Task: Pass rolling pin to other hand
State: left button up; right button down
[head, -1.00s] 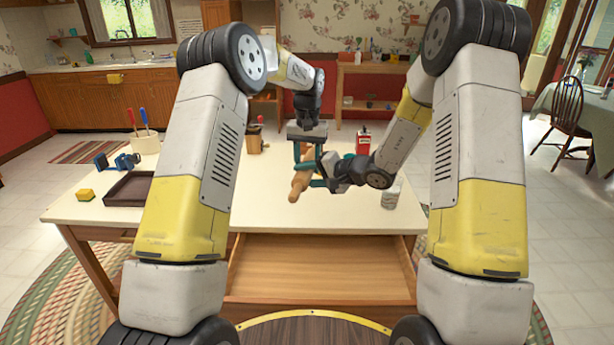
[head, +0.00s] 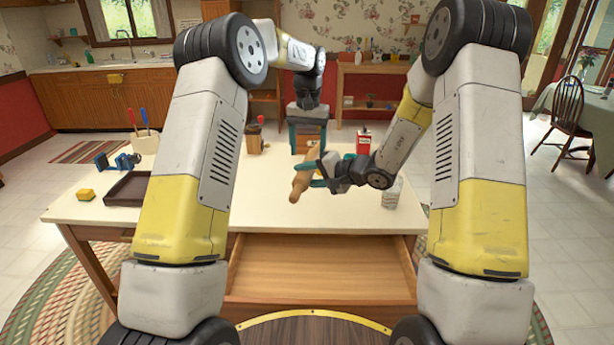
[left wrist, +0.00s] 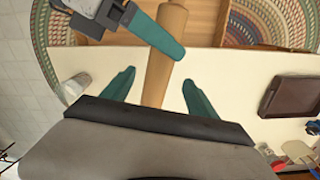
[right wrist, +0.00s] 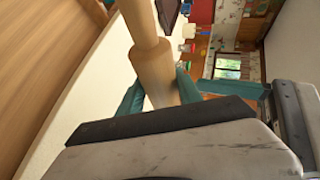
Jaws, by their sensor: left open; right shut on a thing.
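The wooden rolling pin (head: 304,176) is held above the table by my right gripper (head: 316,172), which is shut around it. In the right wrist view the pin (right wrist: 155,72) lies between the teal fingers. My left gripper (head: 308,135) is open, higher and behind the pin in the head view. In the left wrist view its fingers (left wrist: 158,95) are spread wide, with the pin (left wrist: 165,55) running between and beyond them and a right gripper finger (left wrist: 152,32) crossing it. I cannot tell whether the left fingers touch the pin.
An open drawer (head: 320,270) juts out at the front.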

pick_arm(q)
jog(key=s+a+r+t, duration=0.1)
jog(key=s+a+r, duration=0.1)
jog(key=s+r, duration=0.35)
jog(key=s+a+r+t, duration=0.1)
jog(key=s+a+r, duration=0.2)
jog(key=r, duration=0.6)
jog(key=s+a+r+t+h, duration=0.1)
jog(key=s+a+r, duration=0.25)
jog(key=s, duration=0.55)
jog(key=s+a+f+n+t, duration=0.1)
jog(key=s+a+f, duration=0.1)
jog(key=s, duration=0.7)
jog(key=s+a+f+t+h, duration=0.1)
jog(key=s+f, duration=0.4)
jog(key=s, duration=0.5)
jog(key=shift+a+f+n+t, duration=0.15)
jog(key=shift+a+n+t, duration=0.25)
jog(key=shift+t, duration=0.2)
